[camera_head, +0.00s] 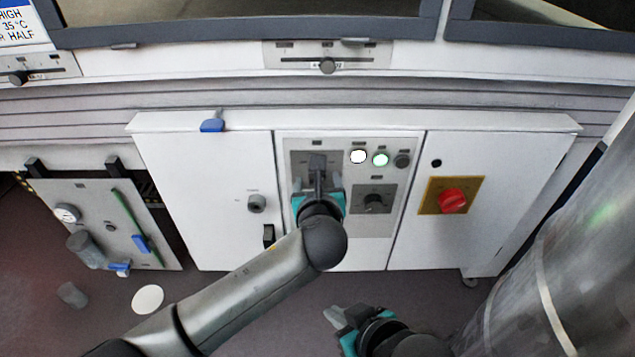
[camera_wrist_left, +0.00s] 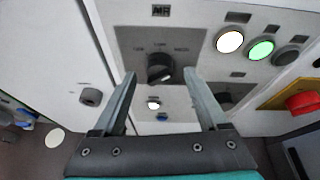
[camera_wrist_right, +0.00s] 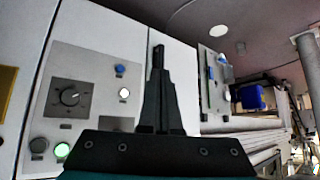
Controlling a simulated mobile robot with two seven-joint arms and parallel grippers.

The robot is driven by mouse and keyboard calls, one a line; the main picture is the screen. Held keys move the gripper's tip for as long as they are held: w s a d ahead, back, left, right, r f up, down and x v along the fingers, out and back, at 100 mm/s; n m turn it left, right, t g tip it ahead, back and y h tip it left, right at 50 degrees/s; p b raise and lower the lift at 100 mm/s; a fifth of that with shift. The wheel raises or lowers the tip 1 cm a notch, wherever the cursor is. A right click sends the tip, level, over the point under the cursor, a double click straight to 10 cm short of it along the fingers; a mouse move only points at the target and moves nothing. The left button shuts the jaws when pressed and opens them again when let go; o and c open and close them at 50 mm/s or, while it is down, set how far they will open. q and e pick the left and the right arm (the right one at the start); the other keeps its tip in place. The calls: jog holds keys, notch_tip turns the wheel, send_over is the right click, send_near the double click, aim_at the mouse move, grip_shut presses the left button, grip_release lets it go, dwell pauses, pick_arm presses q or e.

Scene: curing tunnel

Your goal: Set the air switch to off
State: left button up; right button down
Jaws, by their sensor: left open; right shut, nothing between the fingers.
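The air switch is a dark round knob (camera_wrist_left: 158,68) on a grey plate in the left wrist view, with small position marks above it. Which mark it points to is not clear. My left gripper (camera_wrist_left: 160,74) is open, its fingertips to either side of the knob with gaps showing. In the head view my left gripper (camera_head: 318,165) is in front of the grey plate and largely hides the knob. My right gripper (camera_head: 348,318) is low in front of the cabinet, away from the switch. In the right wrist view its fingers (camera_wrist_right: 158,55) are shut and empty.
Right of the switch are a lit white lamp (camera_head: 358,157), a green lamp (camera_head: 380,159) and a second dark knob (camera_head: 374,201). A red knob on a yellow plate (camera_head: 452,200) is on the right door. A grey pillar (camera_head: 560,260) stands at the right.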

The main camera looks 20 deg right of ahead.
pick_arm(q)
jog(key=shift+b+x, duration=0.4)
jog(key=shift+x, duration=0.45)
pick_arm(e)
jog(key=shift+w+a+t+y, duration=0.25)
jog(key=shift+w+a+t, duration=0.1)
jog(key=shift+a+t, duration=0.15)
jog(key=shift+w+a+t+y, duration=0.3)
jog(key=shift+a+t, duration=0.1)
jog(key=shift+a, duration=0.2)
jog(key=shift+r, duration=0.1)
pick_arm(q)
grip_shut()
